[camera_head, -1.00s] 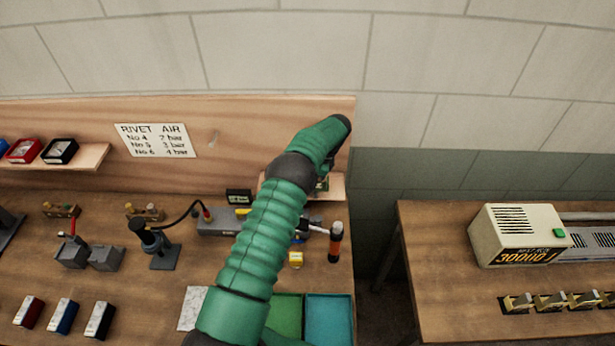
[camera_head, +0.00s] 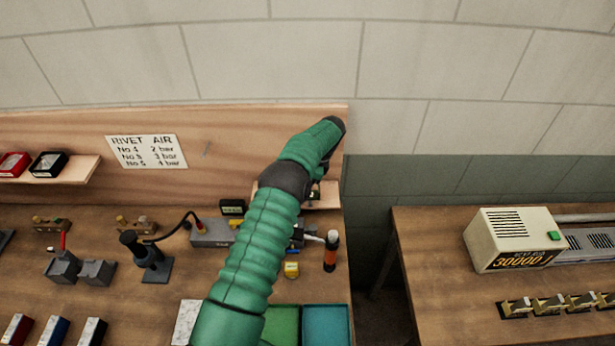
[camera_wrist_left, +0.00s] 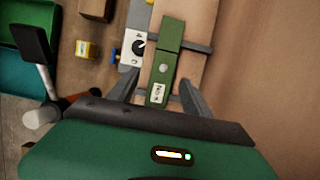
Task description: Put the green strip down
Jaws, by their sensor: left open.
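The green strip (camera_wrist_left: 170,38) lies on a pale wooden ledge (camera_wrist_left: 197,28) in the left wrist view. It has a pale round spot and a white label near my end. My left gripper (camera_wrist_left: 160,78) is open, with one finger on each side of the strip and gaps between. In the head view my green left arm reaches over the bench to the small shelf (camera_head: 325,200) at the right end of the back board. My arm hides most of the gripper and strip there. My right gripper is not in view.
A hammer (camera_head: 331,250), a yellow item (camera_head: 291,269) and a grey box (camera_head: 210,233) stand near my arm. Green (camera_head: 283,325) and teal (camera_head: 326,325) trays lie at the front. A gap separates this bench from the right table (camera_head: 440,290).

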